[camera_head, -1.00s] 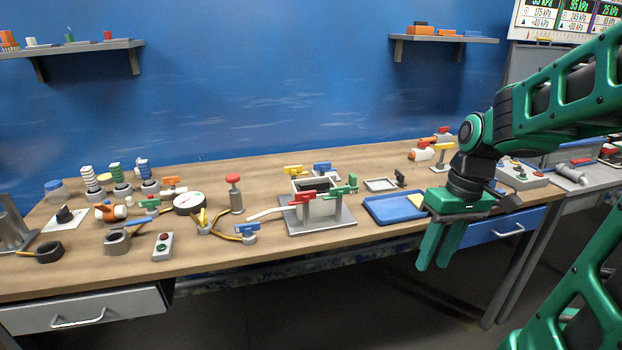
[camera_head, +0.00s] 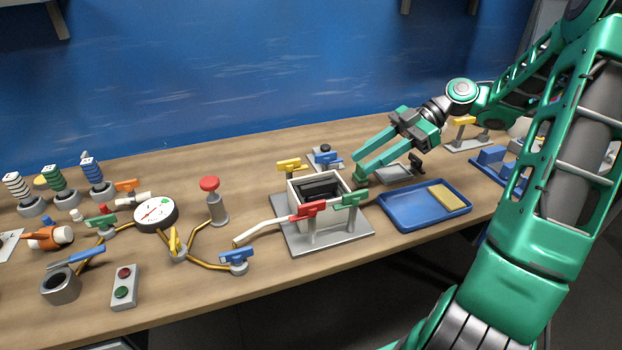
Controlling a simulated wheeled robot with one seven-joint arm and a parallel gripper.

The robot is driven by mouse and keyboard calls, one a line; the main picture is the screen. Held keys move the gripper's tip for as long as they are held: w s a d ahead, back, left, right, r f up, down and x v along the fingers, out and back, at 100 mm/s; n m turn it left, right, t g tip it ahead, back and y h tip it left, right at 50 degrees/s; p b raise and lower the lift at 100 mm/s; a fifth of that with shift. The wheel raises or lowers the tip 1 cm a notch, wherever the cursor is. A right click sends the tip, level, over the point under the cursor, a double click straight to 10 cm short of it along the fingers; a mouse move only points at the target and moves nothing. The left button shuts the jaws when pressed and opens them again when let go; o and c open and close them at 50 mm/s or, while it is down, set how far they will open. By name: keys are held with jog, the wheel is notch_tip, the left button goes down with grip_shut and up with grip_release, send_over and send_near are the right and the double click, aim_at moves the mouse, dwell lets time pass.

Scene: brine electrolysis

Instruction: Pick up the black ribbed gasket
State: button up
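A small dark piece (camera_head: 415,167) stands at the right side of a small grey tray (camera_head: 392,176), behind the blue tray. It may be the black ribbed gasket, but its ribs are too small to make out. My green gripper (camera_head: 360,168) is above and left of the grey tray, its fingers pointing down to the left, close to the back right of the grey cell box (camera_head: 298,196). The box has a dark inside.
A blue tray (camera_head: 395,216) with a yellow block (camera_head: 449,197) lies in front of the grey tray. Red (camera_head: 308,209), green (camera_head: 350,201) and yellow (camera_head: 289,165) handles surround the box. Valves, a gauge (camera_head: 156,214) and tubing fill the left.

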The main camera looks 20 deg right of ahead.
aim_at(325, 182)
jog(key=x, duration=0.6)
jog(key=shift+w+r, duration=0.1)
jog(key=shift+w, duration=0.25)
jog(key=shift+r+x, duration=0.2)
jog(key=shift+x, duration=2.5)
grip_shut()
